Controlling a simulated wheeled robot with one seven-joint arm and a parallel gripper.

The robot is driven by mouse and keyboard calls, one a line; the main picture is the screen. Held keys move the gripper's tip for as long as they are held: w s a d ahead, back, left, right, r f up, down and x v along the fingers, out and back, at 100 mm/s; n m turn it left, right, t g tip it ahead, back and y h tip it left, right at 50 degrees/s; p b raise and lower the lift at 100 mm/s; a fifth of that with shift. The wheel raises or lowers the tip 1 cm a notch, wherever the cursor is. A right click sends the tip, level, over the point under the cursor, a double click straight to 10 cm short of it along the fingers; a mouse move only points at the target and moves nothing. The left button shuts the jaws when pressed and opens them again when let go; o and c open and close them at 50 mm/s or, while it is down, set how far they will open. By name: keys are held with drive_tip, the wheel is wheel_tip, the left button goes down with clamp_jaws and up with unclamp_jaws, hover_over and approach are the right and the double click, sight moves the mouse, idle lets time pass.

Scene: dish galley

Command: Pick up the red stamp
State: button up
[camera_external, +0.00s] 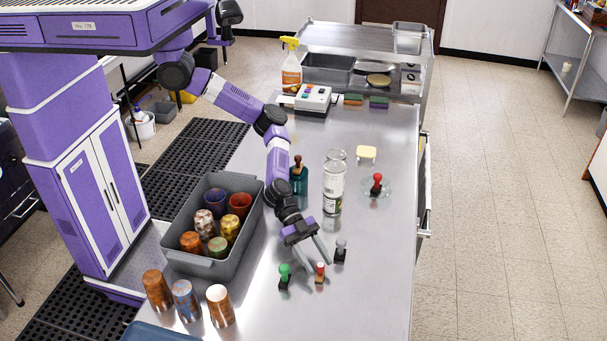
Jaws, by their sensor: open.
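A stamp with a bright red handle (376,184) and a dark base stands upright on a clear glass dish (386,191), right of the middle of the table. A second stamp with a red-and-white handle (320,269) stands at the fingertips of my gripper (317,264). My gripper points down and is open, with its fingers apart over or beside that second stamp; I cannot tell whether they touch it. A green stamp (285,272) stands to its left and a grey stamp (341,247) to its right.
A grey bin (180,263) of patterned cups stands left of my gripper, with several cups (187,300) in front. The table's right front is clear.

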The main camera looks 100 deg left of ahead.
sight(322, 273)
drive_tip(key=shift+x, duration=2.8)
clamp_jaws()
